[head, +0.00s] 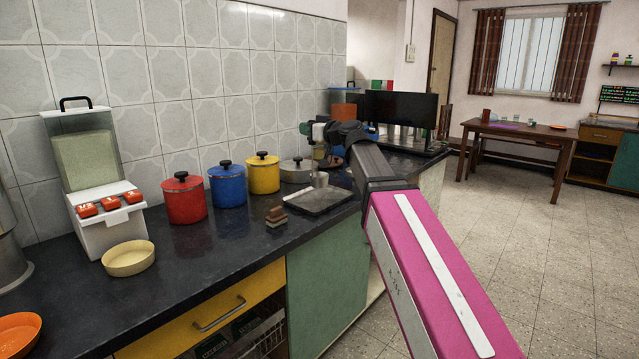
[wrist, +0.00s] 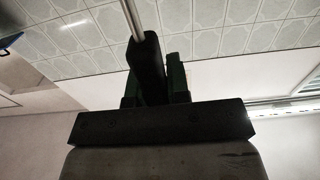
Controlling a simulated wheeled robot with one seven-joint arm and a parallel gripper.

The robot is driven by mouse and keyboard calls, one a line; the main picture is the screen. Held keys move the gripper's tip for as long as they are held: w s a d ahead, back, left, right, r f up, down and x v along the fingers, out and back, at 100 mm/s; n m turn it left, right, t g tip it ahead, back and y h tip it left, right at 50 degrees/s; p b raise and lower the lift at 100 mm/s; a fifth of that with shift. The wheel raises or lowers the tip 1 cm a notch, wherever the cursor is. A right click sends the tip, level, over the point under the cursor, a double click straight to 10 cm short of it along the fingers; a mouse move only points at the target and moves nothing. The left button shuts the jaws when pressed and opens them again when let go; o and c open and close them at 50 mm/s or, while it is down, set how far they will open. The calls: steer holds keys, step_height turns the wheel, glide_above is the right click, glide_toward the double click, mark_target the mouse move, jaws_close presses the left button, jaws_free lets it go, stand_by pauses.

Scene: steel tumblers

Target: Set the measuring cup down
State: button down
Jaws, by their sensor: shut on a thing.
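My gripper (head: 318,133) is at the end of my arm, above the back part of the dark counter, near the grey tray (head: 318,203). In the wrist view my gripper (wrist: 158,85) is shut on a black handle with a thin metal rod, which I take as the measuring cup (wrist: 150,62). The rod runs up out of the picture, so the cup's bowl is hidden there. In the head view the held cup is too small and covered to make out. A small grey tumbler-like vessel (head: 320,180) shows at the tray, below my gripper.
Red (head: 184,198), blue (head: 227,185) and yellow (head: 262,174) pots line the tiled wall, with a grey lidded pot (head: 297,170) beside them. A small brown stack (head: 276,221) sits left of the tray. The front counter between it and the tan bowl (head: 129,258) is clear.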

steer(key=w+d+f, duration=0.3)
steer(key=w+f, duration=0.7)
steer(key=shift+w+d+f, duration=0.2)
steer(key=shift+d+f, duration=0.1)
steer(key=shift+f, duration=0.5)
steer(key=c, duration=1.1)
jaws_free()
steer(key=r+v, duration=0.1)
steer(key=v, duration=1.1)
